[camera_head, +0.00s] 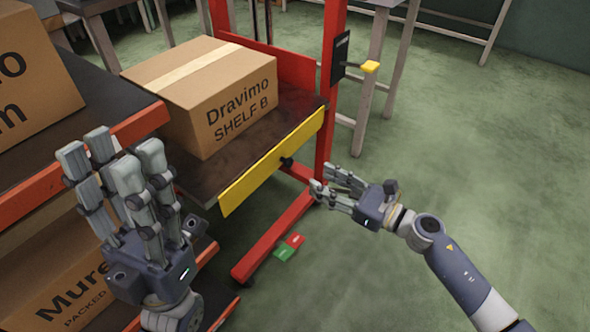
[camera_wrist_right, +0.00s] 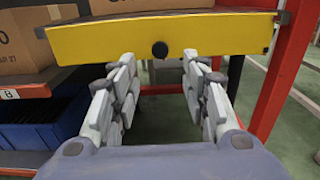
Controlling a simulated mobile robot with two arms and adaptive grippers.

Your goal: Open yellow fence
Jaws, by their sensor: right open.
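The yellow fence (camera_head: 270,163) is a flat bar along the front edge of a dark platform in a red frame, raised across the edge. A black knob (camera_head: 286,161) sits near its middle. In the right wrist view the fence (camera_wrist_right: 110,42) spans the top, with the knob (camera_wrist_right: 159,49) above the gap between my fingers. My right gripper (camera_head: 332,189) is open and empty, below and right of the fence, apart from it. It also shows in the right wrist view (camera_wrist_right: 160,92). My left gripper (camera_head: 110,160) has its fingers spread and is empty in front of the shelf at left.
A box marked Dravimo SHELF B (camera_head: 215,90) rests on the platform behind the fence. An orange-edged shelf (camera_head: 130,125) holding boxes stands at left. A red post (camera_head: 331,80) carries a yellow-tipped lever (camera_head: 370,67). Green and red pedals (camera_head: 284,253) lie on the floor. Floor at right is clear.

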